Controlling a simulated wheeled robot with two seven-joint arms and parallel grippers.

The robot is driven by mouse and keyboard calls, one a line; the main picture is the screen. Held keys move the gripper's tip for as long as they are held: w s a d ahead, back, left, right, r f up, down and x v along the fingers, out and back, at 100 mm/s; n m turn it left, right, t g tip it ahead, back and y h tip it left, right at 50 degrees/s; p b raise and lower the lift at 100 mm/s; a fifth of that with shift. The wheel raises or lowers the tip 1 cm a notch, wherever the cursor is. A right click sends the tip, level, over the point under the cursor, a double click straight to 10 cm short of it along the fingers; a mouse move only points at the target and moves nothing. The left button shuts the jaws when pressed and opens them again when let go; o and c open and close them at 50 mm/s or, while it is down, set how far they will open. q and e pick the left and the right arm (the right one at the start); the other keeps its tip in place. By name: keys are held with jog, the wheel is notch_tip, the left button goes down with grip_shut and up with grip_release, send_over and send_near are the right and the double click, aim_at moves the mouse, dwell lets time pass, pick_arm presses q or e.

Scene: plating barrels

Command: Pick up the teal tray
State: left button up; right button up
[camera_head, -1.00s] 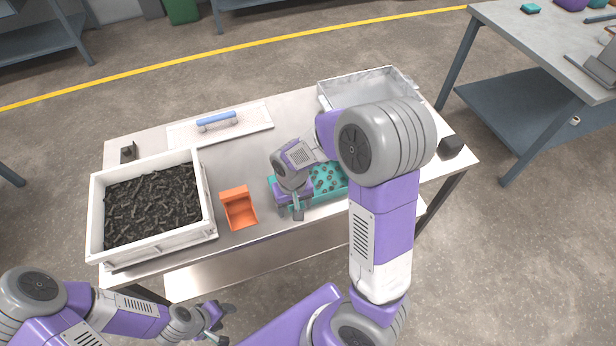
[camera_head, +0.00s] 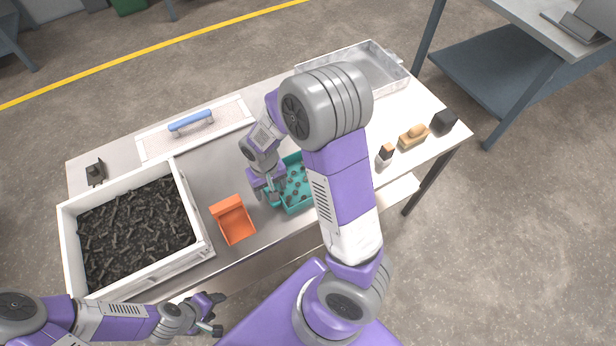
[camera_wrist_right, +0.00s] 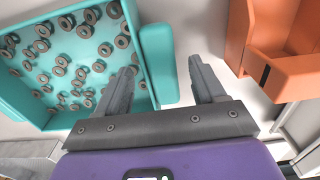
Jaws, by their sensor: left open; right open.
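The teal tray (camera_head: 300,208) lies on the metal table and holds several small brown ring-shaped parts. My right arm hides its right part in the head view. My right gripper (camera_head: 268,193) is open at the tray's left end. In the right wrist view, the tray's end tab (camera_wrist_right: 159,58) shows between the spread fingers of the right gripper (camera_wrist_right: 163,75). One finger overlaps the tray's inside and the other is outside; I cannot tell whether they touch it. My left gripper (camera_head: 213,314) is open and empty in front of the table.
An orange scoop-like bin (camera_head: 236,222) stands just left of the tray. A white crate (camera_head: 205,238) of dark parts is farther left. A board with a blue handle (camera_head: 190,122) and a clear bin (camera_head: 385,82) are at the back. Small blocks (camera_head: 413,137) stand at the right.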

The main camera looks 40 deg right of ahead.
jog(key=shift+f, duration=0.8)
jog(key=shift+r, duration=0.1)
jog(key=shift+c, duration=0.3)
grip_shut()
